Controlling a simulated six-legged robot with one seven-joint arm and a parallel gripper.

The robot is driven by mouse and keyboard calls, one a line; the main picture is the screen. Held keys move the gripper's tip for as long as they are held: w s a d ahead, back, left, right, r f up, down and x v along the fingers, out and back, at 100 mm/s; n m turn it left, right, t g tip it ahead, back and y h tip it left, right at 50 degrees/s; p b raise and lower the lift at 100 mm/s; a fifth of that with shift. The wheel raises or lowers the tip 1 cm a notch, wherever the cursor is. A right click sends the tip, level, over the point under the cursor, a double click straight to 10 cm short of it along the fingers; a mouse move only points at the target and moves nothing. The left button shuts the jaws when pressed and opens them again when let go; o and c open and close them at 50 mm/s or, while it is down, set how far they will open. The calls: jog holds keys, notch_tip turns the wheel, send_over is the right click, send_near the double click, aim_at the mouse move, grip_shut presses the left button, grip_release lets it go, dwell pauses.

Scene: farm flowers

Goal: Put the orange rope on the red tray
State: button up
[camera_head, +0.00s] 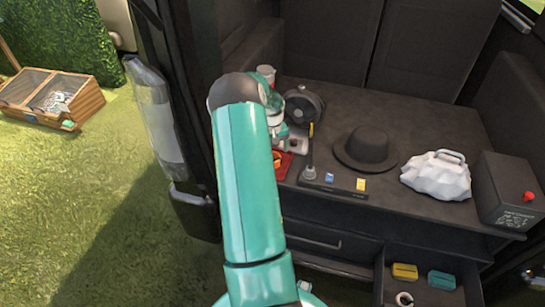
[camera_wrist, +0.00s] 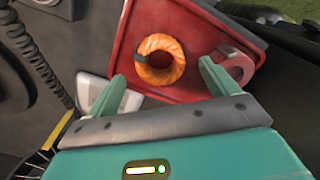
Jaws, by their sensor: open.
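The orange rope (camera_wrist: 162,76) is a coiled ring with a dark band on its left side. In the wrist view it appears over the red tray (camera_wrist: 190,22), with the tray's surface around it. My gripper (camera_wrist: 163,62) is open, its two green fingers on either side of the rope with gaps to it. I cannot tell the height between fingers and tray. In the head view the red tray (camera_head: 286,166) shows only in part beside my arm, with a bit of the orange rope (camera_head: 278,157); my arm hides the rest.
A pinkish-red roll (camera_wrist: 238,66) sits by the right finger. On the dark van deck are a fan (camera_head: 303,104), a black hat (camera_head: 366,149), a white bag (camera_head: 437,176) and a black box (camera_head: 508,190). An open drawer (camera_head: 425,285) is at lower right.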

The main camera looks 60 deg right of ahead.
notch_tip(320, 180, up, 8)
jog(key=shift+f, duration=0.25)
